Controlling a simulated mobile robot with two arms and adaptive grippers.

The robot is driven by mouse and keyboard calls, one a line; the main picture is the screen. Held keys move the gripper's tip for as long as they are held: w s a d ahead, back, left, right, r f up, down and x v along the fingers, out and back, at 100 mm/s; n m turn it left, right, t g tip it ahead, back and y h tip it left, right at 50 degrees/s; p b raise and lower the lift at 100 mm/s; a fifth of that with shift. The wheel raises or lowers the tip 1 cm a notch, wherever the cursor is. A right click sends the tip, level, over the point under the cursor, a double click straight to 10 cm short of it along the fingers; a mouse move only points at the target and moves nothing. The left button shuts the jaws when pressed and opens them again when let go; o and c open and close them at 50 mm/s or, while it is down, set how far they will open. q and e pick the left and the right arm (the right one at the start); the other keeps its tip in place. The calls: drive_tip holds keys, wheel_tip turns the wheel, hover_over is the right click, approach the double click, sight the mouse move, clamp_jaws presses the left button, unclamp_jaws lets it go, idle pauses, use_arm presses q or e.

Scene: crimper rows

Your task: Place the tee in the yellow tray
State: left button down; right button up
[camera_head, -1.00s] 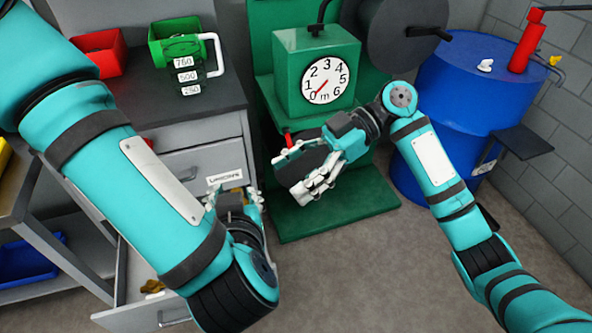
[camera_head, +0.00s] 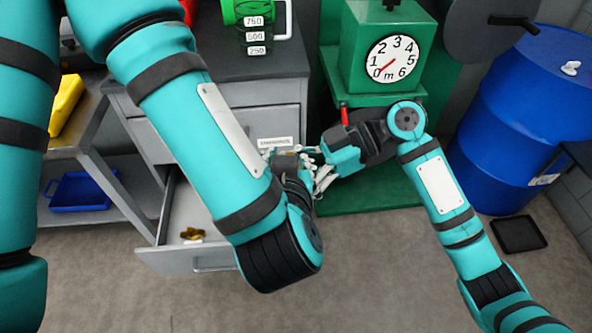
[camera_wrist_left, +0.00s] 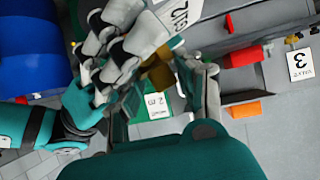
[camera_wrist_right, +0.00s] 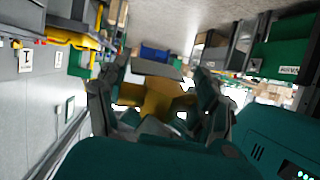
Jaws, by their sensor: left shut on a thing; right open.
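A brass-coloured fitting, seemingly the tee (camera_wrist_left: 158,74), is between the fingers of my left gripper (camera_wrist_left: 182,88). My left gripper (camera_head: 284,160) is shut on it, in front of the cabinet. My right gripper (camera_head: 318,172) is open and close beside the left one, its fingers around or near the same fitting. In the right wrist view the fitting (camera_wrist_right: 152,97) shows between the fingers of my right gripper (camera_wrist_right: 160,90); contact is unclear. The yellow tray (camera_head: 66,104) is on the cart top at the left, partly hidden by my left arm.
An open drawer (camera_head: 172,262) below the grippers holds another brass piece (camera_head: 192,234). A blue tray (camera_head: 80,190) sits on the cart's lower shelf. The green machine with a dial (camera_head: 392,58) stands behind the right gripper. A blue drum (camera_head: 520,110) is at the right.

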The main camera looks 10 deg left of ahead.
drive_tip(key=shift+c, duration=0.2)
drive_tip(key=shift+s, duration=0.1)
drive_tip(key=c, duration=1.1)
drive_tip(key=shift+c, duration=0.4)
use_arm(q)
drive_tip(key=c, duration=1.2)
unclamp_jaws()
use_arm(e)
clamp_jaws()
use_arm(q)
drive_tip(key=o, duration=0.4)
use_arm(e)
drive_tip(key=shift+r, duration=0.1)
